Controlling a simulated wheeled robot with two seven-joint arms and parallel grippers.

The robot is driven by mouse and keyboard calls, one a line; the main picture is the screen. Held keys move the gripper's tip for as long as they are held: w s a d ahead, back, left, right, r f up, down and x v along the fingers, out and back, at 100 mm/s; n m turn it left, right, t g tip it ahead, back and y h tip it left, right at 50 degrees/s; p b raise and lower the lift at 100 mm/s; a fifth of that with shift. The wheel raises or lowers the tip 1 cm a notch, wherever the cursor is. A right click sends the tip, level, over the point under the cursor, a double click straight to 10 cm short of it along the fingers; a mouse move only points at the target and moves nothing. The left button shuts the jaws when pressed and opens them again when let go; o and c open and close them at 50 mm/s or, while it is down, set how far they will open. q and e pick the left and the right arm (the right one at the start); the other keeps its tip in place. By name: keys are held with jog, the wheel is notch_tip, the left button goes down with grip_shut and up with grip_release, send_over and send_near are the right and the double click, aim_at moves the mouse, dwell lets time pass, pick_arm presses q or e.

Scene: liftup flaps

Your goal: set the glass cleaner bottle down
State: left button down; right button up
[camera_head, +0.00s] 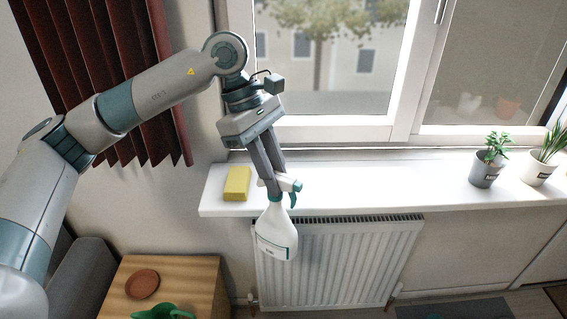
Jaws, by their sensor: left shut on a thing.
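The glass cleaner bottle (277,233) is a white spray bottle with a teal collar and trigger and a label on its front. My left gripper (273,180) comes down from above and is shut on the bottle near its spray head. The bottle hangs roughly upright, a little tilted, and appears in front of the white windowsill (360,188) and the radiator. Its base overlaps the radiator in the picture, with no support visible under it. My right gripper is not in view.
A yellow sponge (236,184) lies on the sill's left end. Two potted plants (486,172) stand at its right; the middle is clear. A radiator (340,262) is below. A wooden cabinet (195,270) at lower left holds a terracotta saucer (143,284) and a green object (163,312).

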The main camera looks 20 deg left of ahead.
aim_at(277, 216)
pick_arm(q)
jog(key=s+a+f+m+g+y, duration=0.3)
jog(key=f+m, duration=0.6)
jog(key=m, duration=0.5)
jog(key=shift+s+a+m+y, duration=0.3)
jog(key=shift+s+a+y, duration=0.3)
jog(key=shift+a, duration=0.75)
jog(key=shift+w, duration=0.1)
jog(key=shift+a, duration=0.1)
